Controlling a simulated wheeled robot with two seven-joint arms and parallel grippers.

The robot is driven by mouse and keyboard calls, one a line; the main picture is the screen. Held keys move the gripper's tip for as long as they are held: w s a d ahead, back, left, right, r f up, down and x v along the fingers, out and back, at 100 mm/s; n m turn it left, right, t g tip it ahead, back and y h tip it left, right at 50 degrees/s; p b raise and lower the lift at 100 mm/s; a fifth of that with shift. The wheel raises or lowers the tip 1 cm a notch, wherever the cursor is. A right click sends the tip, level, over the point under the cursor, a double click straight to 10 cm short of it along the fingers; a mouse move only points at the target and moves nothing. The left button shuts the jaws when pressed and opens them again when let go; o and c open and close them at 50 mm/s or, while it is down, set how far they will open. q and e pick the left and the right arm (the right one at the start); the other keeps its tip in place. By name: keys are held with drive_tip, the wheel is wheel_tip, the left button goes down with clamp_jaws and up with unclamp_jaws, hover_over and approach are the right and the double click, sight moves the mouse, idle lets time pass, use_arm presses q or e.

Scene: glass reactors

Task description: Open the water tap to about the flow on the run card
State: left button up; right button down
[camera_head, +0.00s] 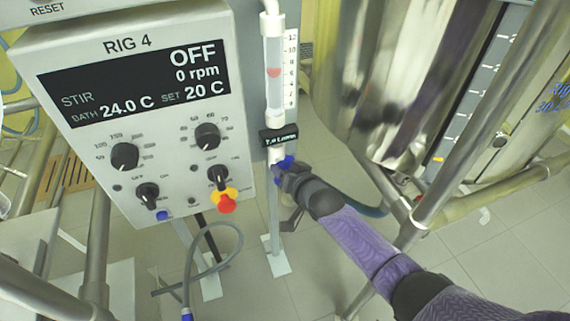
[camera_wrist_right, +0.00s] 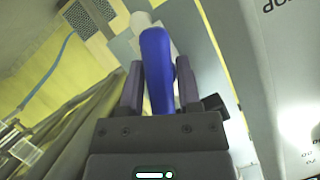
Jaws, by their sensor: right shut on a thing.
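The blue tap handle (camera_head: 284,162) sits at the bottom of the clear flow tube (camera_head: 274,75), just below a black label (camera_head: 279,137) whose number is too small to read surely. A red float (camera_head: 274,72) stands around the middle of the tube's scale. My right gripper (camera_head: 287,170) comes in from the lower right and is shut on the handle. In the right wrist view the blue handle (camera_wrist_right: 157,70) stands upright between the two fingers of the gripper (camera_wrist_right: 159,88). My left gripper is not in view.
The RIG 4 control box (camera_head: 130,110) is close on the left, showing stir OFF, 0 rpm, bath 24.0 C, set 20 C. Its red and yellow stop button (camera_head: 226,202) is near the tap. A steel vessel (camera_head: 400,90) and pipe frame (camera_head: 470,125) stand to the right.

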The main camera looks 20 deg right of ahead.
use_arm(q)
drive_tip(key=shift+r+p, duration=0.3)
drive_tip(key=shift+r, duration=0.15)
use_arm(e)
drive_tip(key=shift+n+h, duration=0.3)
drive_tip(key=shift+n, duration=0.1)
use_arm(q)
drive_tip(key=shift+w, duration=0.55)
use_arm(e)
drive_tip(key=shift+f, duration=0.1)
